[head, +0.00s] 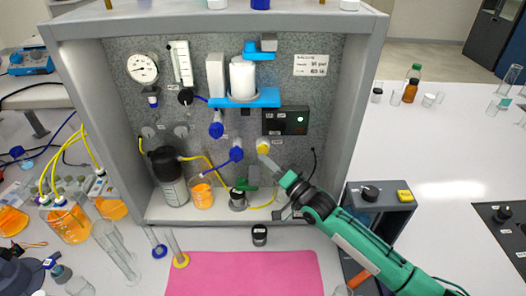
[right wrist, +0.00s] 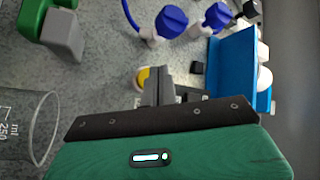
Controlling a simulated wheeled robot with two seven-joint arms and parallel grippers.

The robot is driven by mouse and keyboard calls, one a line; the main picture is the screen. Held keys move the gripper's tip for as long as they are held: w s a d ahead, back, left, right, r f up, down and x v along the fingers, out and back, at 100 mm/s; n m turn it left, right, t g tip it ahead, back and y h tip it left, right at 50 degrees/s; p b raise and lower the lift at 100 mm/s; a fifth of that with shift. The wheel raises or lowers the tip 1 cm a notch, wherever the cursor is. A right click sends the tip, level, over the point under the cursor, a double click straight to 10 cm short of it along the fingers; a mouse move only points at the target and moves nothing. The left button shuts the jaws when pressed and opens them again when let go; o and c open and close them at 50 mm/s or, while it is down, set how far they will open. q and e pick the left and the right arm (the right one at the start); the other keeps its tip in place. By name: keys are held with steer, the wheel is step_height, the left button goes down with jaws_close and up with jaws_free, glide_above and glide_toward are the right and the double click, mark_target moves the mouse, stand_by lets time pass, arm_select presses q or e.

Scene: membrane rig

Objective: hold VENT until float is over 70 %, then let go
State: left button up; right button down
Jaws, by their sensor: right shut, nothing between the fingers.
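A round yellow button (head: 263,146) sits on the grey back panel of the rig; its label is too small to read. It shows partly in the right wrist view (right wrist: 142,77), behind my fingertips. My right gripper (head: 266,160) is shut and empty, its tips right at the button's lower edge; I cannot tell whether they press it. The shut fingers also show in the right wrist view (right wrist: 158,88). A clear upright float tube (head: 181,62) hangs at the panel's upper left; its float level is too small to read. My left gripper is out of view.
Blue knobs (head: 236,154) and a blue shelf (head: 240,98) are left of and above my right gripper. A green-and-grey valve (right wrist: 62,28) and a beaker (right wrist: 28,125) are close by. A dark box with a lit green lamp (head: 286,120) is above. A pink mat (head: 240,274) lies in front.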

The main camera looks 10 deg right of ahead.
steer(key=shift+w, duration=0.1)
steer(key=shift+w+d, duration=0.1)
steer(key=shift+w, duration=0.25)
steer(key=shift+w+d+b, duration=0.1)
steer(key=shift+w+b, duration=0.4)
steer(key=shift+b, duration=0.1)
stand_by(0.6)
steer(key=shift+s, duration=0.1)
stand_by(2.8)
steer(key=shift+s+a+p, duration=0.2)
steer(key=shift+s+p, duration=0.4)
steer(key=shift+s, duration=0.25)
steer(key=s+p, duration=0.1)
steer(key=s, duration=0.1)
steer(key=s+a+p, duration=0.1)
steer(key=s, duration=0.2)
steer(key=shift+p, duration=0.35)
